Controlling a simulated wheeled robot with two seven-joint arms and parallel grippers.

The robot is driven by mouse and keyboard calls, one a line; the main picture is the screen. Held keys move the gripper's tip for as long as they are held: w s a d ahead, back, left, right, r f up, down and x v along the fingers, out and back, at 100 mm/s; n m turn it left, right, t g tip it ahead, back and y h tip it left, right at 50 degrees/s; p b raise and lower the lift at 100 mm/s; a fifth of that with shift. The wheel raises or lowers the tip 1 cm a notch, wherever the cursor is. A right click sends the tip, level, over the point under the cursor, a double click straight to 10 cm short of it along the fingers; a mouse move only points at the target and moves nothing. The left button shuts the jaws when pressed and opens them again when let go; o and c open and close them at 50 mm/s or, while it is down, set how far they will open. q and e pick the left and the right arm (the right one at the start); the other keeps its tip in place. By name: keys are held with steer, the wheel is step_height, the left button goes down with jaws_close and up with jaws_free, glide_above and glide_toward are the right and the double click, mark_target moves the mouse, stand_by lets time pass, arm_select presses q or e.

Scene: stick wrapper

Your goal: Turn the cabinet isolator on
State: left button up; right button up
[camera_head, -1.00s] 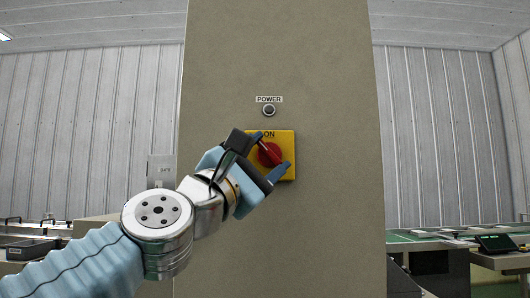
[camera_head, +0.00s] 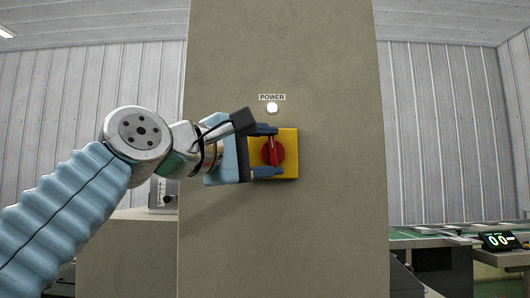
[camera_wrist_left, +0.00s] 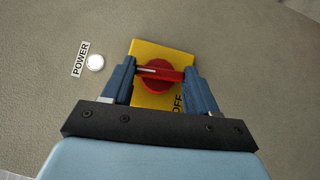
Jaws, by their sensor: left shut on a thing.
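The isolator is a yellow plate (camera_head: 291,142) with a red rotary handle (camera_head: 272,152), mounted on the cabinet front (camera_head: 330,230). The handle's grip bar stands upright in the head view. My left gripper (camera_head: 277,151) comes in from the left and is shut on the handle, one finger at each end of the bar. In the left wrist view, the fingers (camera_wrist_left: 160,71) clasp the red bar (camera_wrist_left: 160,73), and OFF is readable on the yellow plate (camera_wrist_left: 150,50). The POWER lamp (camera_head: 272,108) above the plate glows white. My right gripper is not in view.
Benches with green tops (camera_head: 420,232) stand at the right behind the cabinet, with a lit display (camera_head: 500,241) on one. A grey box (camera_head: 163,196) stands at the left behind my arm. The cabinet face around the isolator is clear.

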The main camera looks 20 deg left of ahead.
arm_select(q)
steer(key=shift+d+m+g, duration=0.1)
steer(key=shift+m+g, duration=0.2)
steer(key=shift+m, duration=0.2)
stand_by(0.3)
steer(key=o, duration=1.1)
steer(key=shift+c, duration=0.2)
steer(key=shift+s, duration=0.35)
steer(key=b+v, duration=0.4)
steer(key=v, duration=0.9)
steer(key=shift+r, duration=0.15)
